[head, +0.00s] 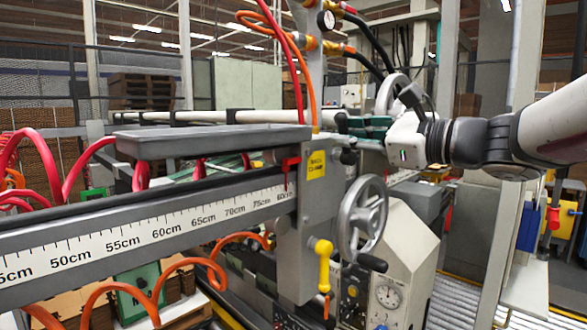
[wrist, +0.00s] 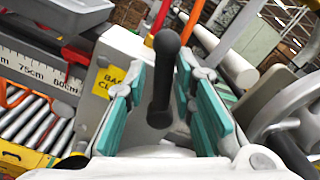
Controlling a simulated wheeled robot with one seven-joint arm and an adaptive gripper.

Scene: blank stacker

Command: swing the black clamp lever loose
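The black clamp lever (wrist: 160,88) has a round knob and a short stem. In the wrist view it stands between the two teal-padded fingers of my gripper (wrist: 161,66), with a gap visible on each side. My gripper is open around it and does not appear to touch it. In the head view my gripper (head: 364,125) is at the top of the grey clamp post, just right of the yellow label (head: 317,165). The label also shows in the wrist view (wrist: 108,86), left of the lever.
A grey handwheel (head: 361,217) with a black handle is below my gripper. A red lever (head: 290,162) and a yellow handle (head: 324,262) are on the post. A ruler rail (head: 150,230) runs left. Orange and red hoses (head: 293,75) rise behind. Rollers lie lower right.

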